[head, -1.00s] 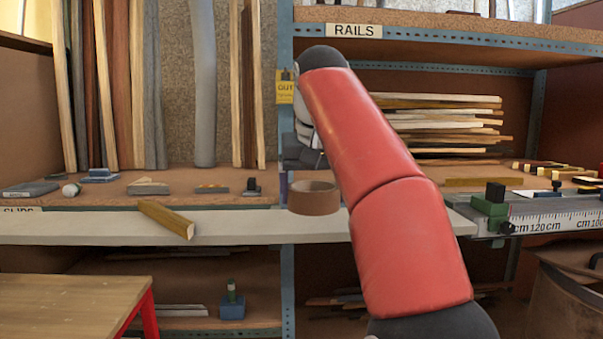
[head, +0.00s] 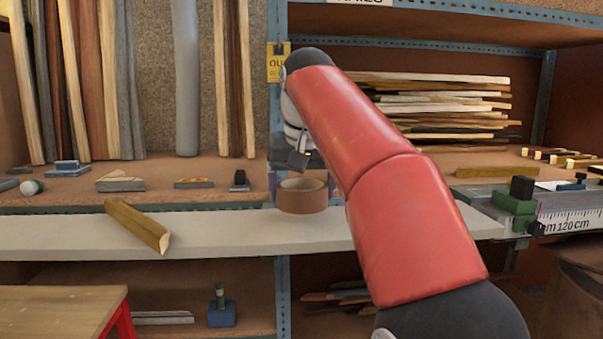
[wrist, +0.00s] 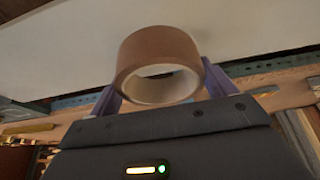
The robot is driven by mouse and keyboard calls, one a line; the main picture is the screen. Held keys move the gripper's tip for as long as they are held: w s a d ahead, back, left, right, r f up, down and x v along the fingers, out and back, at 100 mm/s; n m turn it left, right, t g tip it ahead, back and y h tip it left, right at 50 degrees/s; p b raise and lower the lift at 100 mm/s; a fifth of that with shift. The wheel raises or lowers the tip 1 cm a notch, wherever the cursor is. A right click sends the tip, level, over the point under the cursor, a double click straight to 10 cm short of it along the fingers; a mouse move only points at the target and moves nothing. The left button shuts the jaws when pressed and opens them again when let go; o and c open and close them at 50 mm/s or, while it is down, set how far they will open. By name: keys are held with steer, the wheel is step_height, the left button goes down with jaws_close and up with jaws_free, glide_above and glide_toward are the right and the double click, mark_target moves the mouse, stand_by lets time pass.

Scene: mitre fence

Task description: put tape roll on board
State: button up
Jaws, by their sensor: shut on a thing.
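The brown tape roll (head: 302,196) is upright, with its hole facing up, at the middle of the head view. My gripper (head: 301,186) is shut on it, with purple fingers on either side. The wrist view shows the roll (wrist: 157,62) between the two fingertips of my gripper (wrist: 161,84). The long pale board (head: 230,238) runs across in front of the shelf. The roll appears over the board's back part; I cannot tell whether they touch. My red arm hides part of the board's right side.
A wooden offcut (head: 138,226) lies across the board left of the roll. A green stop block (head: 515,207) and a scale (head: 568,222) are at the board's right end. Board space between offcut and roll is clear. A wooden table (head: 62,312) is at lower left.

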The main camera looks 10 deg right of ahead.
mark_target(301, 220)
steer(key=shift+f+b, duration=0.85)
steer(key=shift+f, duration=0.6)
steer(key=shift+f+b, duration=0.3)
steer(key=shift+f, duration=0.1)
steer(key=o, duration=0.9)
steer(key=shift+o, duration=0.2)
steer(key=shift+r, duration=0.2)
steer(key=shift+r+p, duration=0.8)
steer(key=shift+p, duration=0.3)
steer(key=shift+r, duration=0.55)
steer(key=shift+r, duration=0.1)
steer(key=shift+r, duration=1.9)
